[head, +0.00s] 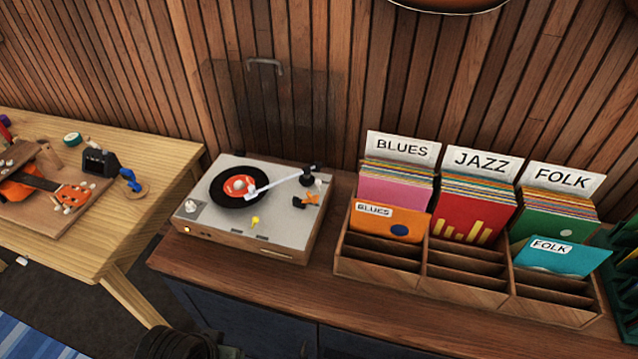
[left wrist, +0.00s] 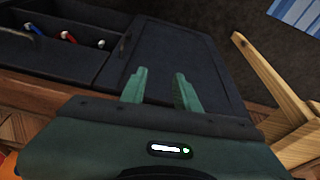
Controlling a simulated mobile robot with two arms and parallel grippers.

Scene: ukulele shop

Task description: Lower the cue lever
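The turntable (head: 240,240) sits on the wooden counter, its clear lid raised at the back. A black record with a red label (head: 222,195) lies on its platter. The white tonearm (head: 280,184) reaches from its black pivot at the right to over the record near the label; I cannot tell if the needle touches. A small orange lever (head: 312,198), seemingly the cue lever, stands beside black parts below the pivot. A yellow knob (head: 255,221) is at the front. My left gripper (left wrist: 160,90) is open and empty in the left wrist view, away from the turntable. My right gripper is not in view.
A record rack (head: 390,278) with BLUES, JAZZ and FOLK sections stands right of the turntable. A light wooden workbench (head: 130,237) with an orange ukulele (head: 25,187) is at left. The counter front (head: 240,283) is clear. A slatted wall rises behind.

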